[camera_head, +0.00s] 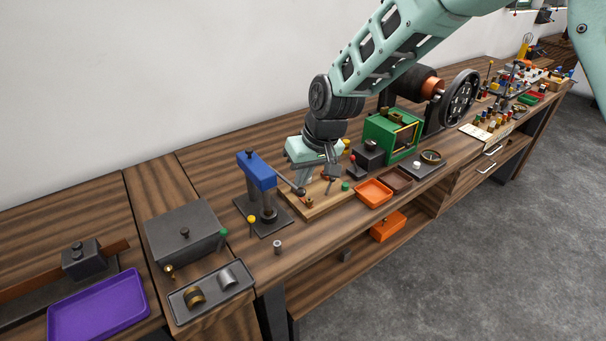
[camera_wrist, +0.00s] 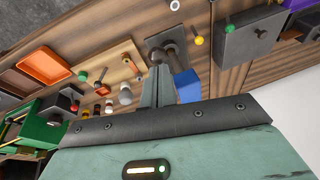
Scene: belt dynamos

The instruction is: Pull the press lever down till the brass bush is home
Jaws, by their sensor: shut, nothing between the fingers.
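The press (camera_head: 257,172) has a blue head on a dark column and base; it also shows in the wrist view (camera_wrist: 187,86). Its lever (camera_head: 288,182) slopes down to the right from the head and ends in a dark round knob (camera_head: 300,191). My gripper (camera_head: 330,178) is shut and empty, just right of the knob in the head view. In the wrist view its closed fingers (camera_wrist: 158,80) lie beside the blue head. I cannot tell whether they touch the lever. I cannot make out the brass bush at the press.
A wooden board (camera_head: 308,208) with small parts lies under my gripper. An orange tray (camera_head: 374,192) and a green-framed machine (camera_head: 392,135) stand to the right. A small grey cylinder (camera_head: 277,247) and a tray of metal shells (camera_head: 212,292) are in front of the press.

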